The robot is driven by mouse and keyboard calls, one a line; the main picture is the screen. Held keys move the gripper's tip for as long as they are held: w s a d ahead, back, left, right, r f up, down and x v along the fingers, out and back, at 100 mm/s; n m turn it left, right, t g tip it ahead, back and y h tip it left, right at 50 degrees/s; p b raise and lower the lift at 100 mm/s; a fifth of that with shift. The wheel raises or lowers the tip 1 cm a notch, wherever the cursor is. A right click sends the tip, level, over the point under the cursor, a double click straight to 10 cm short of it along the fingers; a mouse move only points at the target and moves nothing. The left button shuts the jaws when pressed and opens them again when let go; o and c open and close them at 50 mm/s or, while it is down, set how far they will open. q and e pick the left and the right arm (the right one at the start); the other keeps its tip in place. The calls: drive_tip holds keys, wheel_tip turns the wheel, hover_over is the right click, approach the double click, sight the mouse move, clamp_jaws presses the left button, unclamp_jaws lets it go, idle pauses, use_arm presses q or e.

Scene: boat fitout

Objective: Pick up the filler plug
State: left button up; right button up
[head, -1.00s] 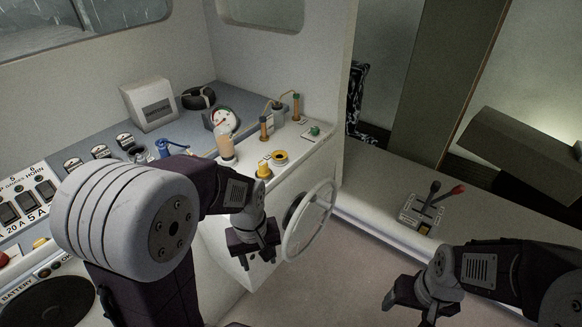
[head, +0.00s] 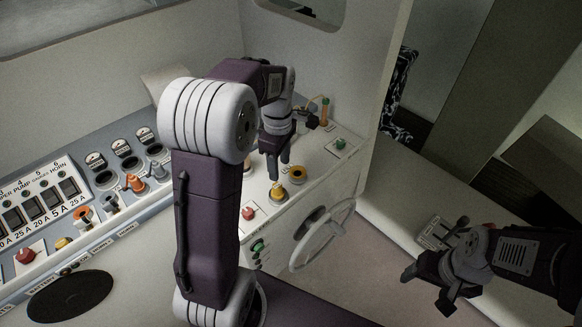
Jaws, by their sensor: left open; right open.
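A small yellow plug (head: 277,194), which looks like the filler plug, stands on the white console top. It is just left of a yellow ring with a dark opening (head: 298,174). My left gripper (head: 279,167) points down with its fingers close above and behind the plug in the head view. It is open, and I cannot tell whether a finger touches the plug. My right gripper (head: 428,286) is open and empty, low on the right, away from the plug.
A steering wheel (head: 322,236) is on the console front. A red button (head: 248,213) and a green knob (head: 340,143) flank the plug. The switch panel (head: 40,205) is at left. A lever unit (head: 433,233) is partly hidden behind my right arm.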

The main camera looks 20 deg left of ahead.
sight(276, 185)
use_arm(q)
drive_tip(key=s, duration=0.1)
drive_tip(key=s+f, duration=0.1)
drive_tip(key=s+f+p, duration=0.1)
drive_tip(key=s, duration=0.1)
drive_tip(key=w+f+p, duration=0.1)
drive_tip(key=w+f, duration=0.1)
drive_tip(key=shift+w+a+f+p, duration=0.1)
drive_tip(key=shift+w+f+p, duration=0.2)
drive_tip(key=shift+f, duration=0.05)
wheel_tip(276, 185, down, 3)
drive_tip(key=shift+r+p, duration=0.1)
drive_tip(key=shift+p, duration=0.3)
drive_tip(key=shift+s+a+f, duration=0.15)
drive_tip(key=shift+s+f, duration=0.15)
drive_tip(key=shift+s, duration=0.15)
drive_tip(key=shift+w, duration=0.3)
drive_tip(key=c, duration=0.9)
clamp_jaws()
drive_tip(key=shift+s, duration=0.1)
use_arm(e)
drive_tip(key=r, duration=0.1)
drive_tip(key=s+r, duration=0.2)
drive_tip(key=r, duration=0.1)
